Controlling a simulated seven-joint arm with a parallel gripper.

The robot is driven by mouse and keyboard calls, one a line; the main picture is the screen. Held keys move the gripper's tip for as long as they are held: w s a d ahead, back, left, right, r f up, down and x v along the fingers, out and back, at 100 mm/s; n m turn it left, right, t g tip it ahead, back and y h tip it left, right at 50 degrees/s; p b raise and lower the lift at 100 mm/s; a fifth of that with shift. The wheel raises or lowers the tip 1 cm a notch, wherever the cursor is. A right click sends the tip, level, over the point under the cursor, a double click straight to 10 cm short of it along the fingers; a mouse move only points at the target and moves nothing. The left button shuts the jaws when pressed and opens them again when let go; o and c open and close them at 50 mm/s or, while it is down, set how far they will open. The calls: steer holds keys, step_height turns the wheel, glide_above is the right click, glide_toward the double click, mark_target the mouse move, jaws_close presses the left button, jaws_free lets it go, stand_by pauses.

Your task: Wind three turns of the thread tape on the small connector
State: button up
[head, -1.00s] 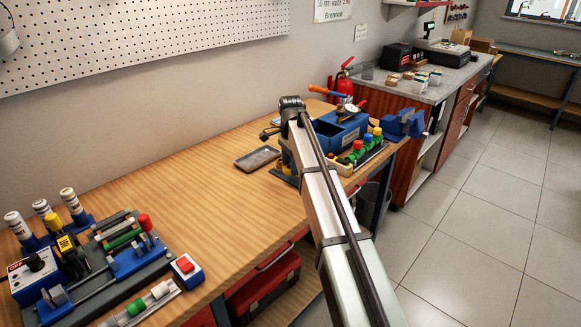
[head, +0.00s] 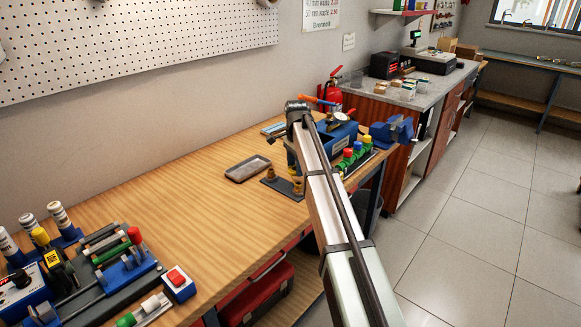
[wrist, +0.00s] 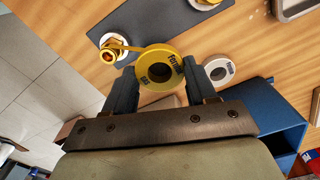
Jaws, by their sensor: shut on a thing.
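In the wrist view, my gripper (wrist: 158,72) is shut on a yellow roll of thread tape (wrist: 172,80). A yellow strand runs from the roll to a brass connector (wrist: 108,54) at the left, standing on a dark plate (wrist: 165,28). The roll is beside the connector, apart from it. How many turns lie on the connector I cannot tell. Part of a second fitting (wrist: 205,4) shows at the top edge. In the head view, brass fittings (head: 270,173) stand on the plate (head: 272,187); my arm hides the gripper and roll.
A white tape roll (wrist: 219,71) lies right of my gripper, near a blue bin (wrist: 275,115). A grey tray (head: 248,168) lies beside the plate. Coloured valves (head: 350,155) and a blue vise (head: 390,131) stand beyond my arm. The mid-bench is clear.

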steer(key=shift+s+d, duration=0.15)
steer(key=shift+d, duration=0.65)
steer(key=shift+s+d, duration=0.15)
steer(key=shift+d, duration=0.65)
steer(key=shift+s+d, duration=1)
steer(key=shift+d, duration=0.15)
steer(key=shift+s+d, duration=0.35)
steer(key=shift+s, duration=0.5)
steer(key=shift+s+d, duration=0.35)
steer(key=shift+s, duration=0.5)
steer(key=shift+s+a, duration=0.15)
steer(key=shift+s, duration=0.6)
steer(key=shift+s+a, duration=0.15)
steer(key=shift+s, duration=0.6)
steer(key=shift+s+a, duration=0.95)
steer(key=shift+s, duration=0.15)
steer(key=shift+s+a, duration=0.3)
steer(key=shift+a, duration=0.5)
steer(key=shift+s+a, duration=0.3)
steer(key=shift+a, duration=0.5)
